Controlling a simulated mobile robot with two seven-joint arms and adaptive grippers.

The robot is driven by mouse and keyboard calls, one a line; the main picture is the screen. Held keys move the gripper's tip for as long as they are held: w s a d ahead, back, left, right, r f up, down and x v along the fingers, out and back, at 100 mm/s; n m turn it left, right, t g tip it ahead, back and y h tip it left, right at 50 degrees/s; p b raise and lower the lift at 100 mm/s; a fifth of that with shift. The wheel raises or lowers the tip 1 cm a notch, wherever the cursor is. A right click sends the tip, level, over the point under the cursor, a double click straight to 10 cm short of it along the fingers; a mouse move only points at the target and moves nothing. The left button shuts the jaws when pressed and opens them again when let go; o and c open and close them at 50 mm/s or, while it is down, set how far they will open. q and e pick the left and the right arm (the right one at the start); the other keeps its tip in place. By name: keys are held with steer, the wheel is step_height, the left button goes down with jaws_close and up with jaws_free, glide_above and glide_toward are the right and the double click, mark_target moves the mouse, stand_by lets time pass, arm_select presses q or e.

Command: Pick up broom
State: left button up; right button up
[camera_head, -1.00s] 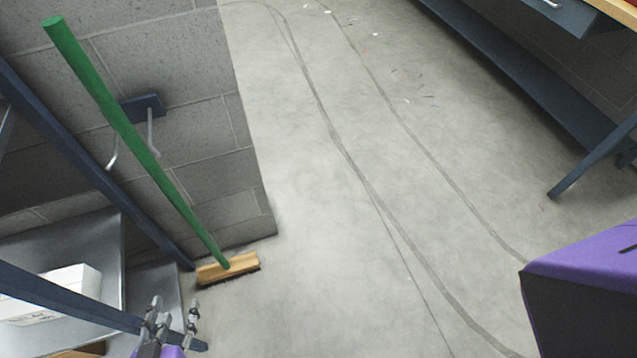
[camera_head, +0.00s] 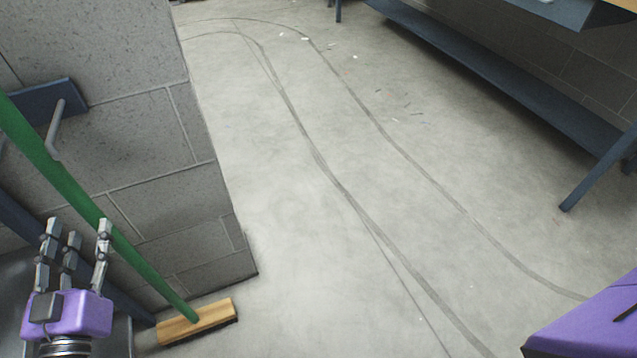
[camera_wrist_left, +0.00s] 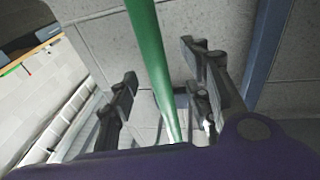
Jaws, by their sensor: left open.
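The broom has a long green handle (camera_head: 82,203) and a wooden head (camera_head: 197,321) with dark bristles on the floor. It leans at a tilt against the grey block wall at the left. My left gripper (camera_head: 75,240) is open with its fingers pointing up, and in the head view it overlaps the lower part of the handle. In the left wrist view the green handle (camera_wrist_left: 152,65) runs between the open fingers (camera_wrist_left: 165,95). I cannot tell whether any finger touches it. My right gripper is not in view.
A blue wall hook (camera_head: 45,108) is fixed to the block wall (camera_head: 110,50) beside the handle. A blue rack post stands close to the left. A workbench with a low blue shelf (camera_head: 490,75) is at the right. The concrete floor (camera_head: 290,220) between is clear, with small scraps far off.

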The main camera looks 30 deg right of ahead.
mark_target(91, 222)
arm_select(q)
steer(key=x, duration=0.2)
steer(key=p+x, duration=0.1)
steer(key=x, duration=0.1)
steer(key=shift+d+f, duration=0.2)
steer(key=shift+w+d+f, duration=0.1)
steer(key=shift+w, duration=0.35)
jaws_close()
